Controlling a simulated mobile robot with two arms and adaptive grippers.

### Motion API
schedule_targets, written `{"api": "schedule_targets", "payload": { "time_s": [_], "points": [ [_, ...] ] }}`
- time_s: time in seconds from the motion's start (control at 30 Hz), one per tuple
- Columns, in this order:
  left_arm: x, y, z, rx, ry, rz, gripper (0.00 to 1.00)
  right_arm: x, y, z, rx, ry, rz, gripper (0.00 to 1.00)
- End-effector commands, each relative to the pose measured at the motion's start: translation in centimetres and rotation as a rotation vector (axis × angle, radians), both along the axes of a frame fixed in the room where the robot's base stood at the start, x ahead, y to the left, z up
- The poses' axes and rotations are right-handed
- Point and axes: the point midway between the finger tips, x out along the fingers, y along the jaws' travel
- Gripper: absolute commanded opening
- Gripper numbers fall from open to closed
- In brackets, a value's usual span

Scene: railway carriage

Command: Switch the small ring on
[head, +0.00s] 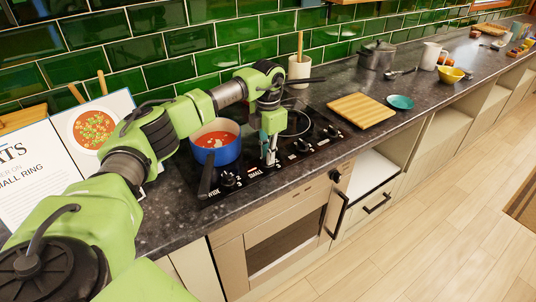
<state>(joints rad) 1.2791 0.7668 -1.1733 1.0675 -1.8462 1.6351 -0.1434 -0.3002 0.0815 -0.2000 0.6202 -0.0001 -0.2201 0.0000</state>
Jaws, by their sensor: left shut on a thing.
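The black hob (245,180) is set in the dark worktop, with a row of knobs along its front edge. My left gripper (269,158) points down at the front edge, its fingers shut on the knob beside the "SMALL" label. The fingers mostly hide that knob, and its setting cannot be read. The "WIDE" knob (228,178) is to the left, and two more knobs (303,145) (333,132) are to the right. A blue pot (228,154) with red contents stands on the hob's left part. My right gripper is not in view.
An open recipe book (25,175) stands at the left. A wooden board (361,110), a teal dish (400,102), a grey lidded pot (378,56) and a yellow bowl (451,75) are along the worktop.

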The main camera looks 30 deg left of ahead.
Motion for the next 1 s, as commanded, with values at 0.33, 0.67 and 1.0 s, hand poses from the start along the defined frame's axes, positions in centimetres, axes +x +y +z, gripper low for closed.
{"api": "schedule_targets", "payload": {
  "time_s": [0.33,0.67,1.0],
  "points": [
    [0.1,0.1,0.1,0.000,-0.003,0.001,0.24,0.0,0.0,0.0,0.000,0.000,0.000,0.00],
    [0.0,0.0,0.1,0.001,-0.001,0.001,0.28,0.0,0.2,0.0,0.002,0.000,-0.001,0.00],
    [0.1,0.0,4.6,-0.001,-0.006,0.001,0.28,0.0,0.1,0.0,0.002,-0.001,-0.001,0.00]
  ]
}}
